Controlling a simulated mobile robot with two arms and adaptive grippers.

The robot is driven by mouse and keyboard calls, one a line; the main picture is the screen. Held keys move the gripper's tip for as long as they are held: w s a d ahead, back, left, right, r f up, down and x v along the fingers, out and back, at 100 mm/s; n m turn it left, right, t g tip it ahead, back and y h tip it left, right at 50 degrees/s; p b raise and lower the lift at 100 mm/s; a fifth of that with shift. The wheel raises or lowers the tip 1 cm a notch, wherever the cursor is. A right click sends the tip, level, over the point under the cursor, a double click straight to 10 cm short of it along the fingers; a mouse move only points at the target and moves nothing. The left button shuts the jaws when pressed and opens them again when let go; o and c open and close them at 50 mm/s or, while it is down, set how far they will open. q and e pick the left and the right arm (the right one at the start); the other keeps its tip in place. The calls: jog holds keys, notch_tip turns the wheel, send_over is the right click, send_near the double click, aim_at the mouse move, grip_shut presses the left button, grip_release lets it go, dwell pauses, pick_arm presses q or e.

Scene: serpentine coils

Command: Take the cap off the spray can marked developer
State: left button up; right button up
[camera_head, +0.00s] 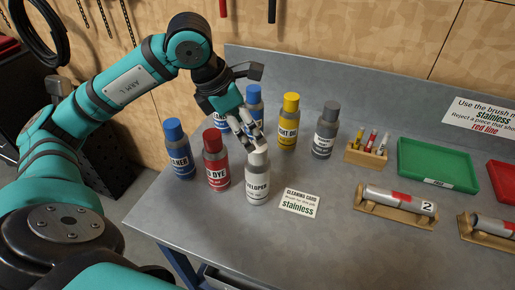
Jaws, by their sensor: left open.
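The spray can marked developer (257,187) stands upright at the front of the group of cans on the grey bench. Its light cap (257,161) is on it. My left gripper (248,138) is open and reaches down from behind, with its fingers just above and behind the cap. One fingertip overlaps the cap's top in the picture; I cannot tell whether it touches. My right gripper is not in view.
A red dye can (216,172) stands close on the left, with a blue-capped cleaner can (179,160) beyond. Yellow-capped (289,133) and grey-capped (325,142) cans stand behind right. A cleaning card (299,203) lies right of the developer can. The front bench is clear.

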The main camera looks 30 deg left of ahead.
aim_at(257, 146)
pick_arm(q)
jog(key=x, duration=0.3)
jog(key=shift+w+f+p, duration=0.25)
jog(key=shift+p, duration=0.1)
jog(key=shift+f+p, duration=0.35)
jog(key=p+x, duration=0.1)
jog(key=x, duration=0.2)
jog(key=shift+w+f, duration=0.15)
jog(key=shift+f, duration=0.2)
jog(key=shift+w+f, duration=0.15)
jog(key=shift+f, duration=0.15)
jog(key=c, duration=0.9)
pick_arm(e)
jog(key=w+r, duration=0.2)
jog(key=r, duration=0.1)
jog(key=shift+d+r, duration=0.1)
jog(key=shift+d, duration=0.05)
